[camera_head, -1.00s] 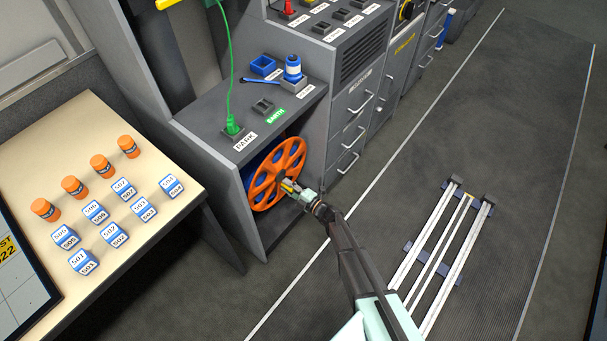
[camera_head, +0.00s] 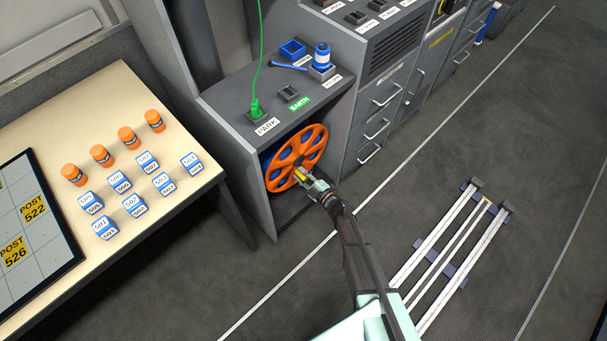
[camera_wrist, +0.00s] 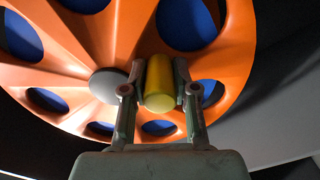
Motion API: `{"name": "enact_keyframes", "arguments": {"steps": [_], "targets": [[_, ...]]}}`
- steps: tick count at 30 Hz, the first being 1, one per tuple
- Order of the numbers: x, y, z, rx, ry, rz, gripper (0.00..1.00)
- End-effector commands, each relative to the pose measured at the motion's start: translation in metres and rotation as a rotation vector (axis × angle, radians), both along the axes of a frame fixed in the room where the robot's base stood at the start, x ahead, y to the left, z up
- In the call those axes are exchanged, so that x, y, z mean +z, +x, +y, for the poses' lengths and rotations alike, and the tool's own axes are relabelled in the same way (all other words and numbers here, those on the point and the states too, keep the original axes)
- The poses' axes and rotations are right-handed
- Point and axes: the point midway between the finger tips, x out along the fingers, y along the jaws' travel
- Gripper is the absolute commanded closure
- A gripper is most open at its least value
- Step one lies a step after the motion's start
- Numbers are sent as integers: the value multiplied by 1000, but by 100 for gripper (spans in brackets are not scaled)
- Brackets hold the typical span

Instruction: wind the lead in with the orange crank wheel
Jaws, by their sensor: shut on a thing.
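The orange crank wheel (camera_head: 287,165) stands upright in the open bay of the grey cabinet, with blue showing behind its holes. It also fills the upper part of the wrist view (camera_wrist: 105,45). My gripper (camera_head: 303,177) is at the lower right part of the wheel. In the wrist view my gripper (camera_wrist: 158,90) is shut on the yellow crank handle (camera_wrist: 160,82), which sits to the right of the grey hub (camera_wrist: 107,84). The green lead (camera_head: 258,70) runs up from a green plug (camera_head: 256,109) in the socket labelled PARK on the cabinet top.
A table (camera_head: 120,75) with orange cylinders and numbered blue-white blocks stands at the left. Floor rails (camera_head: 440,250) lie at the right.

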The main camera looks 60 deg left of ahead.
Motion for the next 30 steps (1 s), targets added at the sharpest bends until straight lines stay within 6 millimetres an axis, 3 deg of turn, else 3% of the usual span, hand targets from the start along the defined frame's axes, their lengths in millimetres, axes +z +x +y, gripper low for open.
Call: {"name": "enact_keyframes", "arguments": {"steps": [3, 4, 5, 17, 23, 30], "targets": [[0, 0, 1, 0, 0, -1, 100], [1, 0, 1, 0, 0, -2, 65], [1, 0, 1, 0, 0, -2, 61], [1, 1, -5, -1, 0, -2, 61], [1, 8, -32, -2, 0, -1, 61], [1, 19, -77, -2, -1, -1, 61]]}}
